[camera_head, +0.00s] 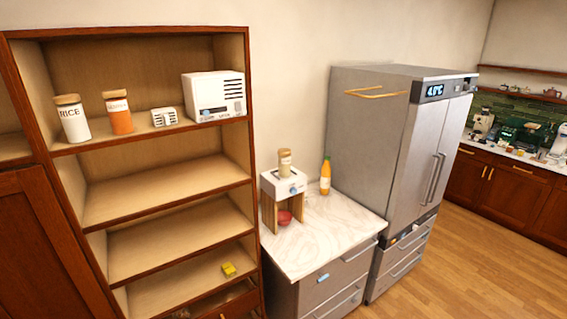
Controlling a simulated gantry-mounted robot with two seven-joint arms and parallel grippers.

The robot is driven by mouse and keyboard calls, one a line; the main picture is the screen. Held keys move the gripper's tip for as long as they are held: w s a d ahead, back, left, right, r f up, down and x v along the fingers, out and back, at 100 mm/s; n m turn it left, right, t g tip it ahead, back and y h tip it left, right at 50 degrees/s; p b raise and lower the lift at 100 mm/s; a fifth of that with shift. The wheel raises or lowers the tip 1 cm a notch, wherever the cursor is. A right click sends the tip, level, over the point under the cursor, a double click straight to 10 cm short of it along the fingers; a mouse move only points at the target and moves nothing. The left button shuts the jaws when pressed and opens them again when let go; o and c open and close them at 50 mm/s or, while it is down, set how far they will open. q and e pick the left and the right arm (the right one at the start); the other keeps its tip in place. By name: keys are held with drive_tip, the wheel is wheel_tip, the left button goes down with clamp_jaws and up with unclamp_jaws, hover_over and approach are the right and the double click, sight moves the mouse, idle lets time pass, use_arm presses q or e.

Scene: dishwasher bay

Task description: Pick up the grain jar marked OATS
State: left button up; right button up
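No jar with a readable OATS label shows in the head view. A white jar marked RICE (73,121) with a wooden lid stands upright on the top visible shelf at the left. An orange-filled jar (119,115) with a wooden lid stands to its right; its label is too small to read. A beige-filled jar (285,162) sits upright on top of a small white appliance (284,187) on the counter; its label cannot be read either. Neither of my grippers is in view.
The wooden shelf unit (160,196) also holds a white box-like device (214,95) and a yellow item (228,269). Wooden floor is clear at lower right.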

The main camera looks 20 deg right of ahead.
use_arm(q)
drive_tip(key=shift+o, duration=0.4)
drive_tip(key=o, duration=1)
